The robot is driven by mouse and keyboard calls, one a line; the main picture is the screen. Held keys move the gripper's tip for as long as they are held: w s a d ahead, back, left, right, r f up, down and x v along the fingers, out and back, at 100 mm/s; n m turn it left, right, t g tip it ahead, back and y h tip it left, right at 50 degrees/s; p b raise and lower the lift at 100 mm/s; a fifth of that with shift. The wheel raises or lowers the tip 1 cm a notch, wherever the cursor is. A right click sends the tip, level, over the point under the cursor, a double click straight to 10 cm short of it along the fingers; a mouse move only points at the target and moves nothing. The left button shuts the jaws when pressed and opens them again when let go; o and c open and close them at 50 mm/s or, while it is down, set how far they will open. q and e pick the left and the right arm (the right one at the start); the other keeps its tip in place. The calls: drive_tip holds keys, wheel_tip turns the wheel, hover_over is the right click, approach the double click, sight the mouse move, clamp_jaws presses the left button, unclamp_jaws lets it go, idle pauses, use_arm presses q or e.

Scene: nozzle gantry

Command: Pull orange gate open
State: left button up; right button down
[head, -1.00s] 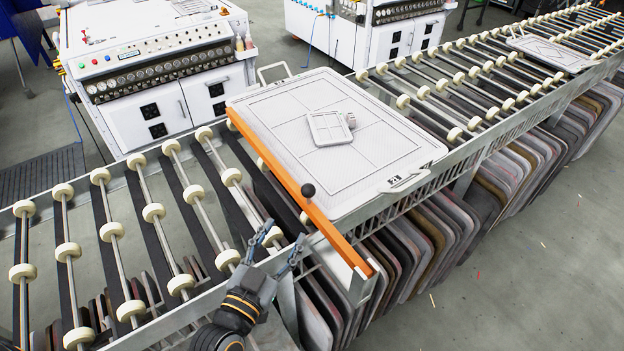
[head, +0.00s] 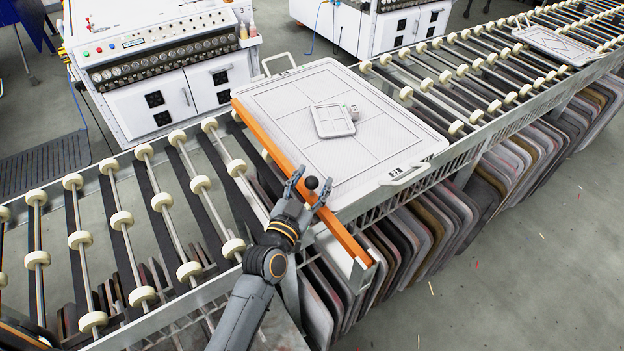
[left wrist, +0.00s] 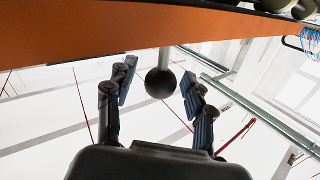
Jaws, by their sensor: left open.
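The orange gate (head: 343,236) is a long bar across the roller conveyor, along the left edge of a large white panel. A black ball knob (head: 311,183) stands on it. In the left wrist view the knob (left wrist: 160,83) hangs on a pale stem below the orange gate (left wrist: 110,32). My left gripper (head: 308,189) is open, with one finger on each side of the knob. In the left wrist view the left gripper (left wrist: 158,95) shows a gap between each finger and the knob. My right gripper is not in view.
The large white panel (head: 270,106) lies on the conveyor right of the gate, with a small framed plate (head: 332,120) on top. Bare rollers (head: 120,219) run to the left. Several flat panels (head: 430,225) hang below the conveyor. White machines (head: 165,60) stand behind.

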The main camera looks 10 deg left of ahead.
use_arm(q)
clamp_jaws()
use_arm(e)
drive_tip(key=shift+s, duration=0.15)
